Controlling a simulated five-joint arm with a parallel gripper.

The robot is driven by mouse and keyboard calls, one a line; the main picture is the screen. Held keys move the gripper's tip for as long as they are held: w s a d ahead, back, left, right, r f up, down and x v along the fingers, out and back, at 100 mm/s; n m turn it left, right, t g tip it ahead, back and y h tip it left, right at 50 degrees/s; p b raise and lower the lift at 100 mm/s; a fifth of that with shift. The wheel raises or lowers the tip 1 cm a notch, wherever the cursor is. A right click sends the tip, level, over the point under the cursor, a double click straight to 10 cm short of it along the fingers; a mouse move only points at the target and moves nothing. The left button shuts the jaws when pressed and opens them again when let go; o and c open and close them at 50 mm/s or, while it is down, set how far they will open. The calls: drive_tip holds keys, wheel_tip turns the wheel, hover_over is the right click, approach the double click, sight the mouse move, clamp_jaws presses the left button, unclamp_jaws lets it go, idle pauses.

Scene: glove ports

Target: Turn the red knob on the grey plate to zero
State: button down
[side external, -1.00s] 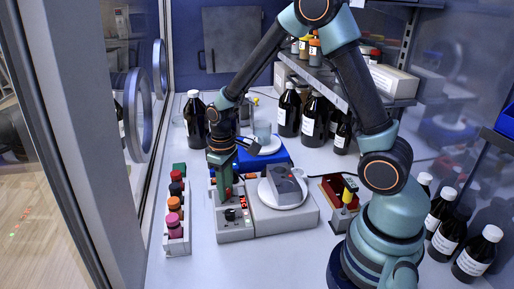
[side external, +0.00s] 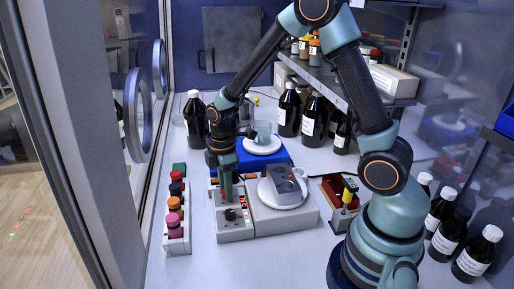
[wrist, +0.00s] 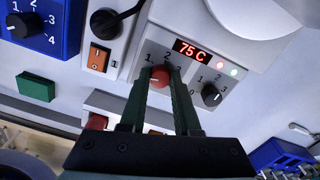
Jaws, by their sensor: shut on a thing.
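The red knob (wrist: 159,73) is on the sloped panel of the grey plate (wrist: 196,69). Marks 1, 2 and 3 show around it; its zero mark and pointer I cannot make out. A red display (wrist: 192,50) above reads 75 C. My gripper (wrist: 159,84) is shut on the red knob, with one green finger on each side. In the side view, my gripper (side external: 228,198) points down at the plate's front panel and hides the red knob. A black knob (wrist: 211,95) with its own numbers sits to the right of the red knob.
An orange rocker switch (wrist: 99,57) and a blue box (wrist: 62,22) with a dial lie left of the knob. A rack (side external: 177,246) of capped bottles stands left of my gripper. A grey device (side external: 287,180) sits on a round white top at right. Brown bottles stand behind.

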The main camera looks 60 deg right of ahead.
drive_tip(key=shift+r+n, duration=0.1)
drive_tip(key=shift+n, duration=1.4)
drive_tip(key=c, duration=0.6)
unclamp_jaws()
wheel_tip(320, 180, up, 12)
